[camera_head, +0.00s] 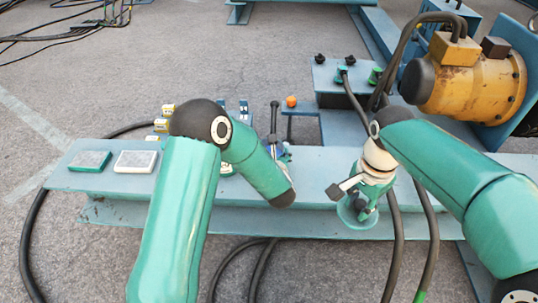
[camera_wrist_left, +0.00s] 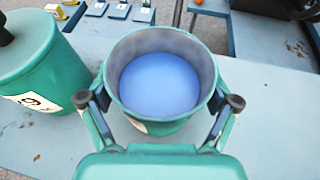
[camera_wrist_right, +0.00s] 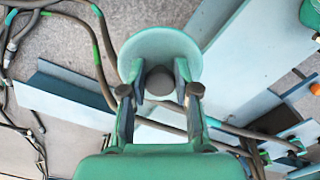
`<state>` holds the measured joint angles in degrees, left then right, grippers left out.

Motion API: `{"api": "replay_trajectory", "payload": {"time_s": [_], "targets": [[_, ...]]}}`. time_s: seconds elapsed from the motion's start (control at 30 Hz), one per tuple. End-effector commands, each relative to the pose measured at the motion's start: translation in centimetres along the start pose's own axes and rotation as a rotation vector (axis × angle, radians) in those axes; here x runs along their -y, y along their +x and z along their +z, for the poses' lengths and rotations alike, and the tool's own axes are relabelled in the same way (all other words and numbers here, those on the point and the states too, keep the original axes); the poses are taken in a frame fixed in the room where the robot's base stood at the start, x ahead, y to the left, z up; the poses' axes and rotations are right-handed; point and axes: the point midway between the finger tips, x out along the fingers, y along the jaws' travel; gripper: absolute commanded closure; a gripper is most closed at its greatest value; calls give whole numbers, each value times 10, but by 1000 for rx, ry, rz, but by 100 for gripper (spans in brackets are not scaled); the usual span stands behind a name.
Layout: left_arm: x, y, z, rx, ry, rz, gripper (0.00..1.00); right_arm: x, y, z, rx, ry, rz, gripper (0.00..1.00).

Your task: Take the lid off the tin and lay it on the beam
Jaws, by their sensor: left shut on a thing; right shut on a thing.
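The open green tin (camera_wrist_left: 155,126) stands on the beam (camera_wrist_left: 262,125), its blue-grey inside showing in the left wrist view. My left gripper (camera_wrist_left: 158,100) is shut on it, one finger at each side. In the head view my left forearm hides most of this tin. The lid (camera_wrist_right: 160,45) is a round green disc with a dark knob (camera_wrist_right: 160,80). My right gripper (camera_wrist_right: 160,84) is shut on that knob. In the head view the lid (camera_head: 350,219) hangs off the tin, over the front edge of the beam, to the right.
A second green tin (camera_wrist_left: 35,65) with a black-knobbed lid stands beside the open one. Green (camera_head: 90,160) and pale (camera_head: 135,161) blocks lie at the beam's left end. A yellow motor (camera_head: 475,80) stands at the back right. Cables hang past the beam's front.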

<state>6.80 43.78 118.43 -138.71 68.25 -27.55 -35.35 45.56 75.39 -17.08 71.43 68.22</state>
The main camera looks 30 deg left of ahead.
Motion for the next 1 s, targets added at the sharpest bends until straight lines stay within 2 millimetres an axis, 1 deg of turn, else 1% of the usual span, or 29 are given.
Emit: {"api": "replay_trajectory", "payload": {"time_s": [0.2, 0.3, 0.33, 0.4, 0.8, 0.87, 0.97, 1.0], "targets": [[0, 0, 2, 3, -1, 1, 78, 0, -1, 0, 0, 0, 0, 100], [0, 1, 0, 3, -1, 1, 78, 0, 2, 0, 0, 0, 0, 100], [0, 1, -1, 0, 0, 1, 8, 0, 1, 0, 0, 0, -1, 100], [0, 0, -1, -1, 0, 1, 0, 0, 1, 0, 0, 0, 0, 100], [0, -1, 2, 0, 0, 1, 0, 0, -2, 0, 0, 0, 0, 100], [0, -6, 1, -1, 0, 0, 0, 0, -2, 0, 0, 0, 0, 100], [0, -18, 2, -1, -1, -1, 0, 0, -4, 0, 0, 0, 0, 100], [0, -25, 2, -1, 0, -2, 0, 0, -5, 0, 0, 0, 0, 100]]}}
